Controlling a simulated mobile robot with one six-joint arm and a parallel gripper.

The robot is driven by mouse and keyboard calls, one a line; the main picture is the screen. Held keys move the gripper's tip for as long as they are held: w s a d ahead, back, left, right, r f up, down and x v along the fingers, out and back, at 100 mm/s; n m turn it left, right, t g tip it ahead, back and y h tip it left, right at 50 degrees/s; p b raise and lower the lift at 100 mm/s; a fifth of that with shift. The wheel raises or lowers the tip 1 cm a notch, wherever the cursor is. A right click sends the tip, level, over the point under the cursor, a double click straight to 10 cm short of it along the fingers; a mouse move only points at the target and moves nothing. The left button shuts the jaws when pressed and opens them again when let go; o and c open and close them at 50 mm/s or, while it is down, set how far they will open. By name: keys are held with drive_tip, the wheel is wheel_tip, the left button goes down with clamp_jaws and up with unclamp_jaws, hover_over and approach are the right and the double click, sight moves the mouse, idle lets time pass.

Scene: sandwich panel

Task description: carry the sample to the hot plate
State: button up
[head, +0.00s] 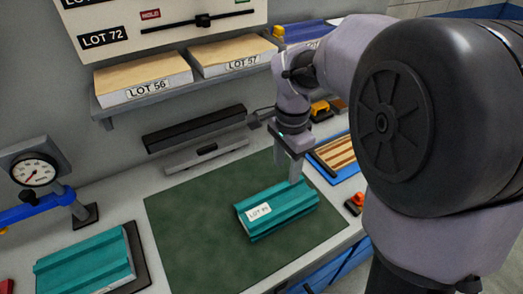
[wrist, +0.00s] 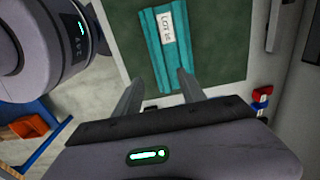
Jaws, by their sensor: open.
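A teal ribbed panel with a white LOT label, its number unclear, is the likely sample (head: 283,208). It lies on the dark green mat (head: 185,240), and it also shows in the wrist view (wrist: 170,55). Contact cannot be told. No hot plate is clearly identifiable. A second teal panel (head: 85,262) lies on a dark plate (head: 138,262) at the left.
A gauge (head: 34,173) on a blue-armed stand is at the left. A shelf (head: 190,90) with LOT 56 and LOT 57 boards hangs on the wall. A striped wooden piece on a blue tray (head: 335,155) and a red-topped item (head: 355,203) are at right. The mat's left part is clear.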

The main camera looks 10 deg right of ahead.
sight(284, 208)
drive_tip(key=f+b, duration=0.2)
drive_tip(key=f, duration=0.3)
drive_tip(key=f+b, duration=0.2)
drive_tip(key=f, duration=0.4)
drive_tip(key=f+b, duration=0.3)
drive_tip(key=f, duration=0.3)
drive_tip(key=shift+s+d+f, duration=0.1)
drive_tip(key=shift+d+f, duration=0.15)
clamp_jaws()
drive_tip(key=c, duration=0.7)
unclamp_jaws()
clamp_jaws()
drive_tip(key=shift+r, duration=0.15)
